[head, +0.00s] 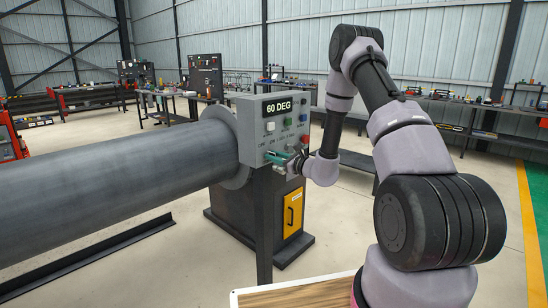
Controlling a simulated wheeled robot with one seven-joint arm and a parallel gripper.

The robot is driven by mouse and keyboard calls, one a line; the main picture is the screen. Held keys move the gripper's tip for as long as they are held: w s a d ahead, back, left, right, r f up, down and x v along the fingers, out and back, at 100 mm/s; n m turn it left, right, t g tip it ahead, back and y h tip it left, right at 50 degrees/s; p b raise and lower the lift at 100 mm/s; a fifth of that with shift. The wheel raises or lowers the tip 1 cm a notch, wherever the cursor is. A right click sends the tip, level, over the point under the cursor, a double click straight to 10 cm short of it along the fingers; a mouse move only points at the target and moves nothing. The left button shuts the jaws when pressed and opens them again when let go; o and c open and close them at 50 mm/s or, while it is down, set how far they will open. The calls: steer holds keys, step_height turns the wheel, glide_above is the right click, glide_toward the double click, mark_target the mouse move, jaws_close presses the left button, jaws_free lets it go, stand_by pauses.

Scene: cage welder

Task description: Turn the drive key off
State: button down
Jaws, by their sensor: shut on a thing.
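The grey control panel (250,140) stands in the middle of the head view, on a dark post. Its display (278,106) reads "60 DEG". My gripper (272,156) is at the lower part of the panel face, by a row of small labels. It is shut on the drive key there. The key is hidden behind the fingers, so I cannot tell its turn position.
Coloured buttons (288,122) and a white button (270,127) sit above my gripper. A large grey pipe (110,205) runs left from the machine. A yellow-orange door (292,214) is on the dark base below. A wooden tabletop (300,297) lies in front.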

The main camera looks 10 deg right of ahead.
steer(key=shift+n, duration=1.5)
steer(key=c, duration=0.9)
jaws_free()
steer(key=shift+s, duration=0.1)
steer(key=v, duration=1)
steer(key=shift+s+d, duration=0.2)
steer(key=shift+s, duration=0.1)
